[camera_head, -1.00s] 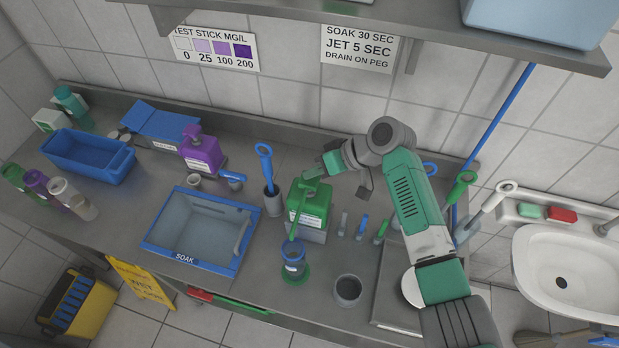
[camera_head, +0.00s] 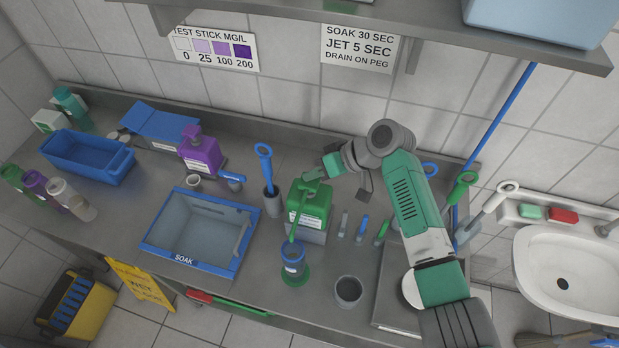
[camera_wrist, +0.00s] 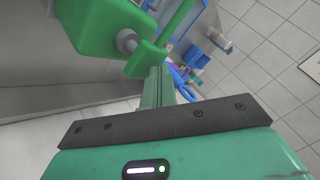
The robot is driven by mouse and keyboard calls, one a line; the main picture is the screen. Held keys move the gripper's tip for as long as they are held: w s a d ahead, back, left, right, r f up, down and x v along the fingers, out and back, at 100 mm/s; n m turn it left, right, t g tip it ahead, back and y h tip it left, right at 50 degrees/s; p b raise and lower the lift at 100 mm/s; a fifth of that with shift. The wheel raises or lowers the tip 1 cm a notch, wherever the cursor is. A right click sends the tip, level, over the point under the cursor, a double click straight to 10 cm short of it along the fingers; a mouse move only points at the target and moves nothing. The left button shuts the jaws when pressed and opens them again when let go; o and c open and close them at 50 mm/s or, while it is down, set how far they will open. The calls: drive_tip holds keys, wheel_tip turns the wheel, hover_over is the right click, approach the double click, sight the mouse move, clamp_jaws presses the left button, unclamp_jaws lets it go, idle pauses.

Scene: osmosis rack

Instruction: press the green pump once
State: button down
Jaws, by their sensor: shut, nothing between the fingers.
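The green pump is a squat green bottle (camera_head: 308,205) with a white label, standing on a grey block on the steel counter. Its pump head (camera_head: 314,174) is on top, and a long green spout slopes down towards a blue-banded cup (camera_head: 293,262) on a green base. My gripper (camera_head: 328,170) is shut and empty, at the pump head's right in the head view. In the wrist view, the gripper's fingers (camera_wrist: 155,88) are close against the pump head (camera_wrist: 147,58), and the grey stem (camera_wrist: 127,41) shows. Whether they touch cannot be told.
A purple pump bottle (camera_head: 201,152) and a blue-rimmed soak sink (camera_head: 147,246) are on the left. A grey cup (camera_head: 348,291) stands in front, and several small upright tools (camera_head: 362,228) are at the right. A shelf (camera_head: 420,38) overhangs the back.

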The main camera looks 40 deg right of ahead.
drive_tip(key=shift+f+b, duration=0.3)
drive_tip(key=shift+f, duration=0.3)
drive_tip(key=shift+r, duration=0.15)
idle(0.4)
drive_tip(key=shift+r+p, duration=1.1)
drive_tip(key=shift+r, duration=0.15)
wheel_tip(320, 180, up, 5)
drive_tip(key=p, duration=0.4)
drive_tip(key=shift+r, duration=0.1)
